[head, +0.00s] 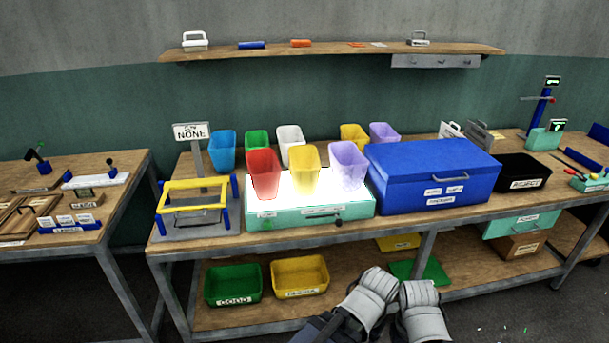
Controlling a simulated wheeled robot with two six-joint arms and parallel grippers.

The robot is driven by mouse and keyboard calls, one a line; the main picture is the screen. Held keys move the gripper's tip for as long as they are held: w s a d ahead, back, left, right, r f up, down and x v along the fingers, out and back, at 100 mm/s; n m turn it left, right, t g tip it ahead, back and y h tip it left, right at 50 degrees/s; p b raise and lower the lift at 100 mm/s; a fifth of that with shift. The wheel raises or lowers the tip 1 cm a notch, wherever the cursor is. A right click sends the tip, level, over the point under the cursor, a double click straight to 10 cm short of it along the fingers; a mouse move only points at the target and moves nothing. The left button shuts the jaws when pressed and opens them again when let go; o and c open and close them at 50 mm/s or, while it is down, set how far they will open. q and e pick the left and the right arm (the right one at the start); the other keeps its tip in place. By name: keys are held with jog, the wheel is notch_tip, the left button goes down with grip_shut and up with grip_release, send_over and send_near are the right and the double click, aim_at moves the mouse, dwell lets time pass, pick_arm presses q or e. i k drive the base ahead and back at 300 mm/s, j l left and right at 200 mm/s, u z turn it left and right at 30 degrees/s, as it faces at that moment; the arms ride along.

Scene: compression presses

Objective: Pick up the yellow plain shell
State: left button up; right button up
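Two yellow tapered shells are in the head view. One yellow shell (305,171) stands on the lit white top of the pale green light box (310,216), between a red shell (263,173) and a purple shell (347,168). The other yellow shell (354,136) stands behind the light box, beside a second purple shell (384,135). I cannot tell which yellow one is plain. My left gripper (378,284) and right gripper (418,292) are close together low in front of the bench, away from the shells. Their fingers cannot be made out.
Blue (222,153), green (257,145) and white (290,142) shells stand at the back left. A blue lidded case (431,177) stands right of the light box. A yellow-barred frame (195,208) stands left. Bins (299,277) sit on the lower shelf.

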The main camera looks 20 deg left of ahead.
aim_at(304, 165)
jog(key=i+l+z, duration=0.25)
jog(key=l, duration=0.25)
jog(key=i+l+z, duration=0.2)
jog(key=i+l, duration=0.2)
jog(key=u, duration=1.7)
